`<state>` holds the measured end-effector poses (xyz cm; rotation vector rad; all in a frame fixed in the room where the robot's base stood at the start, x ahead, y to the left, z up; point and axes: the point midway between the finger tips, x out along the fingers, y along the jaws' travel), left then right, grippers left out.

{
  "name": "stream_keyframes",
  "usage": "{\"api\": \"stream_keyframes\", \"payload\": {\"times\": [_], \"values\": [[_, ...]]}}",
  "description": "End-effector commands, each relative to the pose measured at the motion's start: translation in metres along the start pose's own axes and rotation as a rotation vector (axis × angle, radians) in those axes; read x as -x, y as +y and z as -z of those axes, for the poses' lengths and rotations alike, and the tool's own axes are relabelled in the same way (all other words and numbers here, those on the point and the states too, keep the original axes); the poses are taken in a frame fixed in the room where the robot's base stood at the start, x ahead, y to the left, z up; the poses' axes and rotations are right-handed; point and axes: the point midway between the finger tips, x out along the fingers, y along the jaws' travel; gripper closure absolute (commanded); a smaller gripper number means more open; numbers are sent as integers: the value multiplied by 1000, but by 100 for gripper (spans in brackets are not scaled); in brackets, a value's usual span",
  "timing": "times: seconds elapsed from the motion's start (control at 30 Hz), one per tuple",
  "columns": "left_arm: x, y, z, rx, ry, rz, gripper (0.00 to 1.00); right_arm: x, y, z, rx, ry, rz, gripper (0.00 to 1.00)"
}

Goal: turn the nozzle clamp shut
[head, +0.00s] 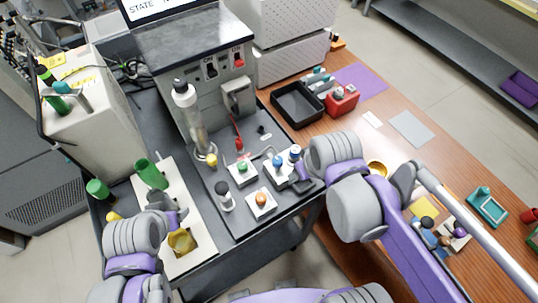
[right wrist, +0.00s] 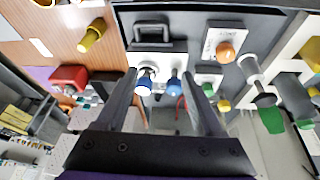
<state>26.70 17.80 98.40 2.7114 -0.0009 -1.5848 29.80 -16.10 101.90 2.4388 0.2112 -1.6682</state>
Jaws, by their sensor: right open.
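The label "nozzle clamp" is not readable; a white block (head: 277,176) on the grey bench carries a blue knob (head: 277,161) and a white-and-blue capped piece (head: 295,153). In the right wrist view the blue knob (right wrist: 175,85) and the capped piece (right wrist: 146,81) both appear between the fingers of my right gripper (right wrist: 162,88), which is open. In the head view this gripper (head: 304,174) is close to the right side of that block; contact cannot be told. My left gripper (head: 176,214) is at the lower left, above a white panel, its jaws unclear.
White blocks with a green knob (head: 242,167) and an orange knob (head: 261,198) stand nearby. A black-topped post (head: 224,194) and a tall clear column (head: 192,120) stand to the left. A black tray (head: 297,104) and a red box (head: 342,100) sit on the wooden table.

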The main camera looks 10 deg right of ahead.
Motion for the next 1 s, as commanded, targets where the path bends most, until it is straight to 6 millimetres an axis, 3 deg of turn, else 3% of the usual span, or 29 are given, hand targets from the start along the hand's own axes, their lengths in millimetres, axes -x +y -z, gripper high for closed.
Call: {"api": "stream_keyframes", "payload": {"times": [0.3, 0.43, 0.67, 1.0], "values": [[-2, 0, -3, 0, -3, 0, 30, 20, -18, 79, 415, -242, 111, 31], [-3, 0, -4, 0, -4, 0, 30, 22, -24, 97, 531, -306, 153, 31], [-3, 0, -5, 0, -5, 0, 30, 16, -28, 102, 587, -336, 175, 31], [-7, 0, -10, 0, -10, 0, 30, -41, -31, 80, 584, -335, 174, 31]]}}
